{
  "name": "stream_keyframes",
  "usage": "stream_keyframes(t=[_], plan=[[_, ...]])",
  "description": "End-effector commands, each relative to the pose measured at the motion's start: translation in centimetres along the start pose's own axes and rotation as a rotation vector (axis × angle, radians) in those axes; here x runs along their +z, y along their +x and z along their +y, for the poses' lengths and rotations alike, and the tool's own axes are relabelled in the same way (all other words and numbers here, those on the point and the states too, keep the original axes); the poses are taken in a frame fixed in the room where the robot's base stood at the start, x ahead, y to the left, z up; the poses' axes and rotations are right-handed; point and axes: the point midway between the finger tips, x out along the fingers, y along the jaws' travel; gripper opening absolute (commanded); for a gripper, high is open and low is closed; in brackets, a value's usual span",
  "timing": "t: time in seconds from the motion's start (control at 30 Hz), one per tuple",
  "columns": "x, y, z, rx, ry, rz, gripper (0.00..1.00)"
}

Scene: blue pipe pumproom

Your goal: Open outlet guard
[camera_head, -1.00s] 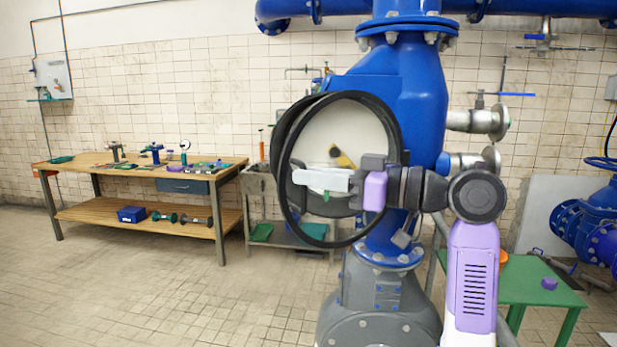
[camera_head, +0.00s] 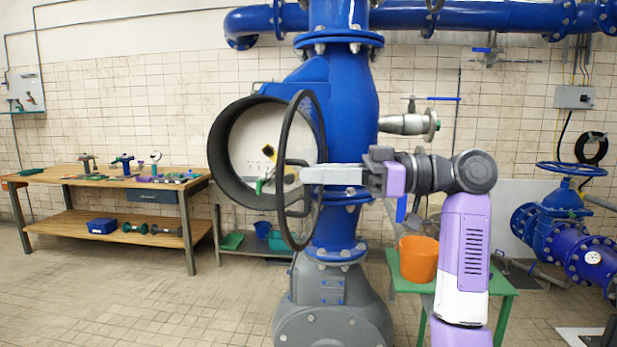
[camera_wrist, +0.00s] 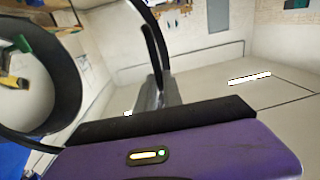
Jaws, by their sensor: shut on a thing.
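The outlet guard (camera_head: 319,112) is a thin black ring seen at a steep angle in the head view. It stands swung away from the mouth of the wide black outlet (camera_head: 227,160) on the blue pipe, with a gap at the left side. My gripper (camera_head: 308,175) reaches in from the right and is shut on the guard, near its inner bar. In the wrist view the guard's dark rim (camera_wrist: 150,28) runs down to my fingers (camera_wrist: 157,92), and the outlet (camera_wrist: 62,88) is at the left. The exact grip point is partly hidden.
A green table (camera_head: 495,283) with an orange bucket (camera_head: 418,259) stands behind my arm. A wooden workbench (camera_head: 60,178) stands at the left. The tiled floor at front left is clear.

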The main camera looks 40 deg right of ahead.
Motion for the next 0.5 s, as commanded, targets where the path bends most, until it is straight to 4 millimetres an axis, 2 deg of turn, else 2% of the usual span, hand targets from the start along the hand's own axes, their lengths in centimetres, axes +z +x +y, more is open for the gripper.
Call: stream_keyframes(t=[0.03,0.5], plan=[[0.04,-0.49,0.63,0.019,0.006,0.003,0.00],[-0.10,-0.88,0.86,0.025,0.009,0.009,0.00]])
